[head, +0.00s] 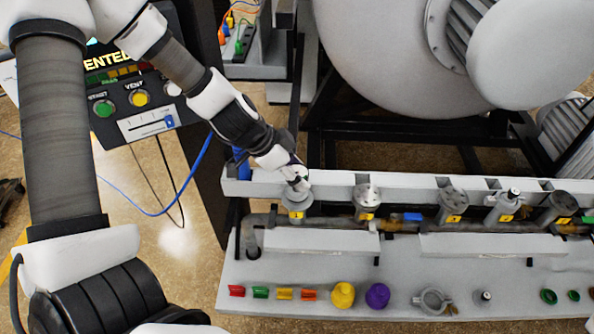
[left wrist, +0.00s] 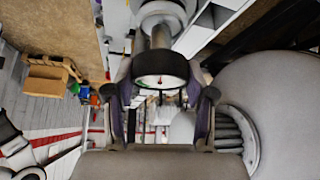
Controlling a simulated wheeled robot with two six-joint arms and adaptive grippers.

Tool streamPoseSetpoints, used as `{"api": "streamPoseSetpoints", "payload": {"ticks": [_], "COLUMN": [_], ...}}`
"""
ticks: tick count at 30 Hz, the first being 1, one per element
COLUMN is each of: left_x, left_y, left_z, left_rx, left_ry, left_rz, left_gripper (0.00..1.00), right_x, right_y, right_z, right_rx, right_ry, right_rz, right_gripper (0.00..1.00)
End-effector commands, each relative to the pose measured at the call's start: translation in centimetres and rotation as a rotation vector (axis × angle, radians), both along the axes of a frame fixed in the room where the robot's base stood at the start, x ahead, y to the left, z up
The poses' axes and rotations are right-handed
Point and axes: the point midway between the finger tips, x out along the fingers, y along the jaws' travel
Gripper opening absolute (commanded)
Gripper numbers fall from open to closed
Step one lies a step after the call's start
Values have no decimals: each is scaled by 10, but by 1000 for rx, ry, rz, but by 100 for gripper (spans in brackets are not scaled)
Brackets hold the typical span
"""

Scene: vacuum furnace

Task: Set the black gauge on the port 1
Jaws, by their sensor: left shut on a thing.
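My left gripper (head: 291,172) is shut on the black gauge (left wrist: 160,82), above the leftmost port in the head view. In the left wrist view the gauge shows a white dial in a dark rim between the two fingers. In the head view the gauge is small and partly hidden by the gripper. The leftmost port (head: 296,214), with a yellow label, stands right below the held gauge. I cannot read its number for sure, nor tell whether the gauge is seated or just above it. My right gripper is not in view.
More labelled ports (head: 367,213) run to the right along the rail. Coloured clips, a yellow knob (head: 343,295), a purple knob (head: 377,295) and a grey ring clamp (head: 433,300) lie on the front bench. A control panel (head: 135,100) stands at left; the furnace vessel (head: 400,50) is behind.

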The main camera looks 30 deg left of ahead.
Motion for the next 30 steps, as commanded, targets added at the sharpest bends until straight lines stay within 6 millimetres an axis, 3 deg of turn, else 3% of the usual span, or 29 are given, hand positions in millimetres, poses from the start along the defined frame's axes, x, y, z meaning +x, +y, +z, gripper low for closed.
{"api": "streamPoseSetpoints", "payload": {"ticks": [15, 16, 18, 30], "left_x": [0, 0, 0, 0], "left_y": [0, 0, 0, 0], "left_z": [-4, -4, -4, -4], "left_rx": [0, 0, 0, 0], "left_ry": [-1, -1, -1, 0], "left_rz": [1, 1, 1, 0], "left_gripper": [8, 65, 83, 83], "right_x": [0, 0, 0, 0], "right_y": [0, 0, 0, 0], "right_z": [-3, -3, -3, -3], "right_rx": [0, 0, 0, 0], "right_ry": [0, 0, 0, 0], "right_rz": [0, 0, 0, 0], "right_gripper": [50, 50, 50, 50]}}
